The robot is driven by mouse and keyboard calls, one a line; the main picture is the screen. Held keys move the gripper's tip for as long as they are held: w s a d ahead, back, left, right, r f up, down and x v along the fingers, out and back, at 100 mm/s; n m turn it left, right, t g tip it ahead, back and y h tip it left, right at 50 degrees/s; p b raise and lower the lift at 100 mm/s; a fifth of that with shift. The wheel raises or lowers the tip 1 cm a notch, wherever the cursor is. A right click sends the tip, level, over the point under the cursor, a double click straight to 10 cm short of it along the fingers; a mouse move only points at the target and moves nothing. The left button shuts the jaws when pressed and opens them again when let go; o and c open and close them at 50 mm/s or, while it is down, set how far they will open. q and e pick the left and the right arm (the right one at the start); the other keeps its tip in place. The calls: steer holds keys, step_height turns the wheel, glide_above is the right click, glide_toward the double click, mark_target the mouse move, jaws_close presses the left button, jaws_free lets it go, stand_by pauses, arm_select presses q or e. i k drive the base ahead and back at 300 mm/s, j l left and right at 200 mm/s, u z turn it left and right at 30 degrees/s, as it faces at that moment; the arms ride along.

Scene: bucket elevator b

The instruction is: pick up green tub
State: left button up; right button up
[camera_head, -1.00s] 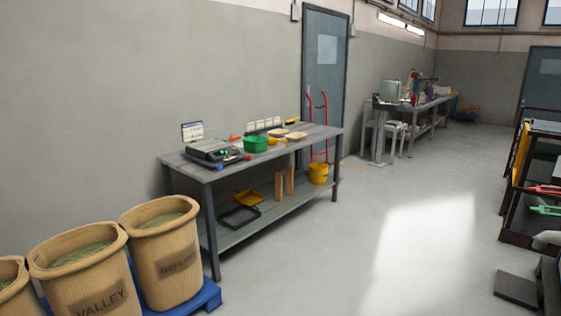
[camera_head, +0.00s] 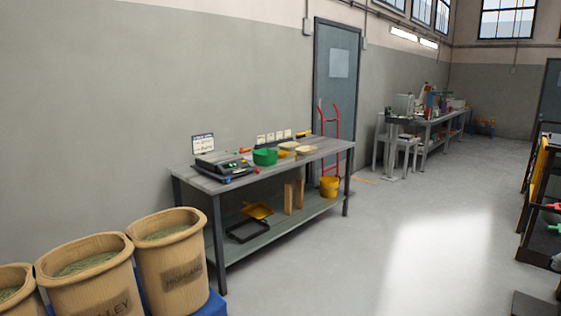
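The green tub (camera_head: 265,157) stands upright on the top of the long grey workbench (camera_head: 325,148) against the wall. It sits between the black scale on its left and some small yellow and pale bowls on its right. It is some distance ahead of me, and nothing hides its front. Neither of my grippers shows in the head view.
The black scale (camera_head: 224,168) and a sign card (camera_head: 203,144) are on the bench. A yellow bucket (camera_head: 329,187) stands on its lower shelf. Large sacks (camera_head: 172,262) stand on a blue pallet at lower left. The floor (camera_head: 400,240) right of the bench is clear.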

mark_target(264, 157)
steer(key=i+l+z, duration=0.3)
steer(key=i, duration=1)
steer(key=i+l+z, duration=0.15)
steer(key=i+z, duration=0.15)
steer(key=i, duration=1)
steer(key=i+l+u, duration=0.1)
steer(key=i+u, duration=0.3)
steer(key=i+l+u, duration=0.35)
steer(key=i, duration=0.15)
steer(key=i+l+u, duration=0.25)
steer(key=i+u, duration=0.15)
